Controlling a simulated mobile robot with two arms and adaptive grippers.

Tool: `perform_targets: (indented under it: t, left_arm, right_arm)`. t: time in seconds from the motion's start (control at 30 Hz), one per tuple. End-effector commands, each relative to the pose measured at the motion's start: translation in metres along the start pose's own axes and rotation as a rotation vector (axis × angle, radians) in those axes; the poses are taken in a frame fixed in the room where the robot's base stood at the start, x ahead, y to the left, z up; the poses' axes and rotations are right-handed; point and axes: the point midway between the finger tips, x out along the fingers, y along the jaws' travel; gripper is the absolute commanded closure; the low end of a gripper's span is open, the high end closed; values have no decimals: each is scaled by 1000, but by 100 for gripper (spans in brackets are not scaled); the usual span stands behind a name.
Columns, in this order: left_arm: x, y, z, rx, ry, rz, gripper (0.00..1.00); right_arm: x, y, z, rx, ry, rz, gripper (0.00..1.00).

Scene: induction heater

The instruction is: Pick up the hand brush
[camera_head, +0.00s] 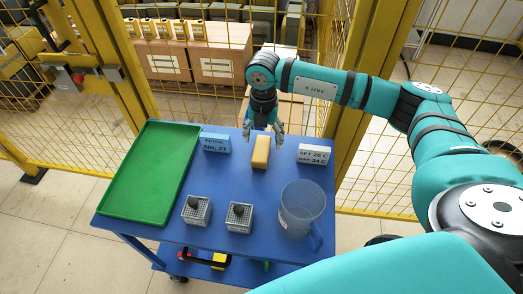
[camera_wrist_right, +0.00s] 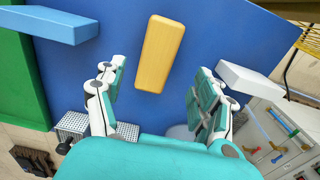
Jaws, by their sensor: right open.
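The hand brush, seen as a plain yellow-orange block (camera_head: 261,151), lies on the blue cart top (camera_head: 226,170) near its far edge. No bristles show. In the right wrist view the brush (camera_wrist_right: 160,53) lies beyond the fingertips, roughly centred between them and slightly slanted. My right gripper (camera_head: 263,132) is open and empty, pointing down at the far end of the brush. It looks apart from the brush; the exact height gap is hard to tell. In the right wrist view both fingers of this gripper (camera_wrist_right: 161,75) are spread. My left gripper is not in view.
A green tray (camera_head: 148,170) fills the cart's left side. A blue label block (camera_head: 215,142) and a white label block (camera_head: 312,153) flank the brush. Two small metal racks (camera_head: 196,210) (camera_head: 239,217) and a clear jug (camera_head: 302,208) stand nearer. A yellow mesh fence (camera_head: 200,85) stands behind.

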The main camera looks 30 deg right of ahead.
Motion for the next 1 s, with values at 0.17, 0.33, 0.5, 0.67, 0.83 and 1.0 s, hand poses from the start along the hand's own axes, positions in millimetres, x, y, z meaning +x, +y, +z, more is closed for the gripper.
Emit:
perform_targets:
  t: [0.17,0.33,0.5,0.67,0.83,1.0]
  left_arm:
    - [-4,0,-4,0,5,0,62]
    - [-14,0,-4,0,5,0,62]
    - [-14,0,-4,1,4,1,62]
    - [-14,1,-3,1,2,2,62]
    - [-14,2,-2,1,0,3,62]
    - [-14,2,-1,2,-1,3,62]
  right_arm:
    - [10,1,0,1,1,0,30]
    - [35,5,2,1,2,-2,30]
    - [54,5,2,0,0,0,30]
    - [57,5,2,0,-1,1,30]
    - [57,5,2,0,-1,1,39]
    - [56,5,2,0,0,1,61]
